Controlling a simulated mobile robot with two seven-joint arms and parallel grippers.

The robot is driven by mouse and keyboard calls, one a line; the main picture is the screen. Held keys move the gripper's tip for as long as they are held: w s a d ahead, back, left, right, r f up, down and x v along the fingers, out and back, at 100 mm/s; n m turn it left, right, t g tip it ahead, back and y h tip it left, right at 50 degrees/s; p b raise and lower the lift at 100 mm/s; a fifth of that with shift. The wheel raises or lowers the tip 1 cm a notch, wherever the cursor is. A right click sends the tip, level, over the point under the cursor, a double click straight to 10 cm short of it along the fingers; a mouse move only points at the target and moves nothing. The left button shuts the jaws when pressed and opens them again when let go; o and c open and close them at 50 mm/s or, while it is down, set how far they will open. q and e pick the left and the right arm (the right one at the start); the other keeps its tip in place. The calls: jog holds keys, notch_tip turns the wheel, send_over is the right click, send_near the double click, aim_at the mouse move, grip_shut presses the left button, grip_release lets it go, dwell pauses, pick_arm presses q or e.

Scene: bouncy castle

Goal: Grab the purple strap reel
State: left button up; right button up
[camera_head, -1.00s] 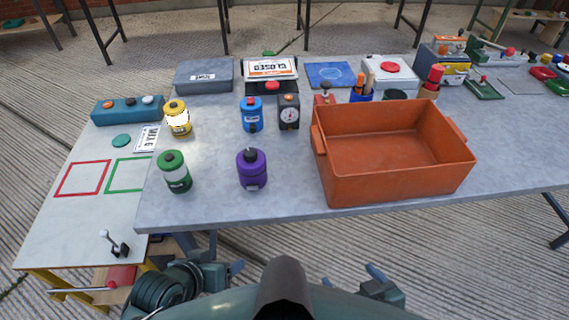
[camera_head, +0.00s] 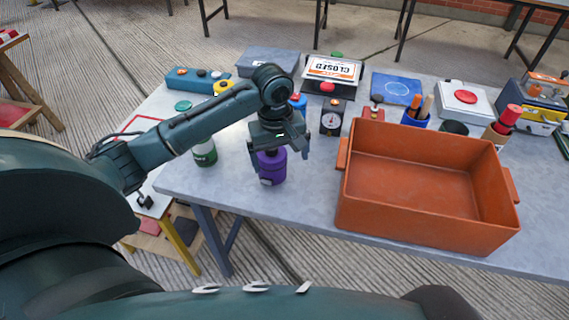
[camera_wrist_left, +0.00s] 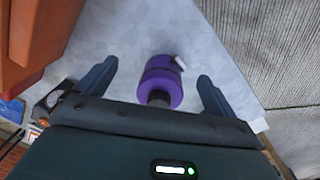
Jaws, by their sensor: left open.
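The purple strap reel (camera_head: 271,168) stands on the grey table near its front edge in the head view. My left gripper (camera_head: 281,154) is above it with its fingers pointing down, hiding the reel's top. In the left wrist view the reel (camera_wrist_left: 161,80) lies between the two open fingers of my left gripper (camera_wrist_left: 158,85), with a gap on both sides and no visible contact. A small pale tag shows on the reel's side. My right gripper is not in view.
A large orange bin (camera_head: 425,215) stands just right of the reel. A green-topped reel (camera_head: 205,153) stands to the left, partly behind my arm. A dial gauge (camera_head: 331,119) and a blue reel (camera_head: 298,101) stand behind. The table's front edge is close.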

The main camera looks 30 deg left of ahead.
aim_at(272, 159)
pick_arm(q)
jog(key=w+a+r+n, duration=0.1)
jog(key=r, duration=0.1)
jog(key=w+a+r+n, duration=0.1)
jog(key=a+r, duration=0.1)
jog(key=w+a+r+n, duration=0.1)
jog(key=r+n, duration=0.1)
jog(key=shift+a+g, duration=0.3)
jog(key=shift+a, duration=0.05)
jog(key=shift+a+r, duration=0.1)
notch_tip(272, 159, down, 7)
jog(key=shift+w+f, duration=0.1)
jog(key=shift+f, duration=0.1)
jog(key=shift+d+f, duration=0.2)
jog(key=shift+f, duration=1.15)
jog(key=shift+d+f, duration=0.15)
jog(key=shift+f, duration=1.2)
jog(key=shift+r, duration=0.1)
jog(key=c, duration=1.4)
